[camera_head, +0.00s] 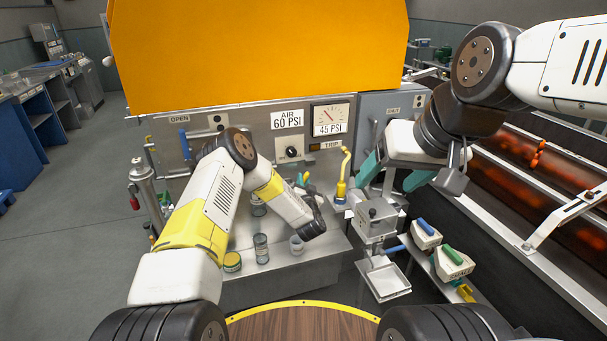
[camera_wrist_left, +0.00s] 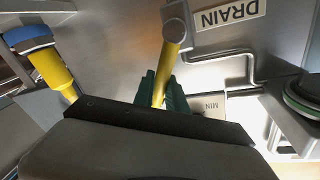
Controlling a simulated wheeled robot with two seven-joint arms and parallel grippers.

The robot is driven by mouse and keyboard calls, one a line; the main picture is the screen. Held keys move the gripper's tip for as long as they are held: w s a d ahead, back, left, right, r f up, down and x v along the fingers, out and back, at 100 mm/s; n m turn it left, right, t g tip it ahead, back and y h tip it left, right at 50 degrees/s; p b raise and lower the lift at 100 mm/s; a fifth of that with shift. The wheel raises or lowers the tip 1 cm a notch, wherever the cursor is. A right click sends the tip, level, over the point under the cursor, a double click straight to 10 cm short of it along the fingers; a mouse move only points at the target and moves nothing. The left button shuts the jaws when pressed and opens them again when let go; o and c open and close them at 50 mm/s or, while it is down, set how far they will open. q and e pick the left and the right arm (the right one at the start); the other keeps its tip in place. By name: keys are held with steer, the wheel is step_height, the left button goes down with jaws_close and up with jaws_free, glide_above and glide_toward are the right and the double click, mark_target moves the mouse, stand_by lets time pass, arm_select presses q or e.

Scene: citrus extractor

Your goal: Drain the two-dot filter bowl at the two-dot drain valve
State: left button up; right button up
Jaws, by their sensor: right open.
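My left gripper (camera_head: 303,184) is at the front of the machine, low on its grey panel, mostly hidden by its own wrist in the head view. In the left wrist view its teal fingers (camera_wrist_left: 163,95) sit close on both sides of a yellow lever (camera_wrist_left: 173,60). The lever hangs from a metal pivot beside a DRAIN label (camera_wrist_left: 226,17), which appears upside down. The fingertips' contact is partly hidden. A clear filter bowl (camera_head: 259,208) appears behind my left forearm; I cannot make out its dots. My right gripper (camera_head: 392,182) is open and empty at the right of the panel.
A grey canister (camera_head: 261,248), a small cup (camera_head: 296,245) and a green-yellow tin (camera_head: 232,262) stand on the metal ledge. A metal box (camera_head: 377,218) with a tray (camera_head: 388,282) is below my right gripper. A yellow upright part (camera_head: 342,180) stands between the grippers.

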arm_select(q)
jaws_close()
stand_by(1.3)
steer(key=w+d+f+m+g+y, duration=0.1)
steer(key=d+f+m+g, duration=0.1)
steer(key=f+m, duration=0.4)
steer(key=shift+d+m, duration=0.7)
steer(key=shift+m, duration=1.7)
steer(key=shift+g+y, duration=0.3)
steer(key=o, duration=0.6)
jaws_free()
steer(key=shift+f, duration=0.1)
steer(key=shift+o, duration=0.3)
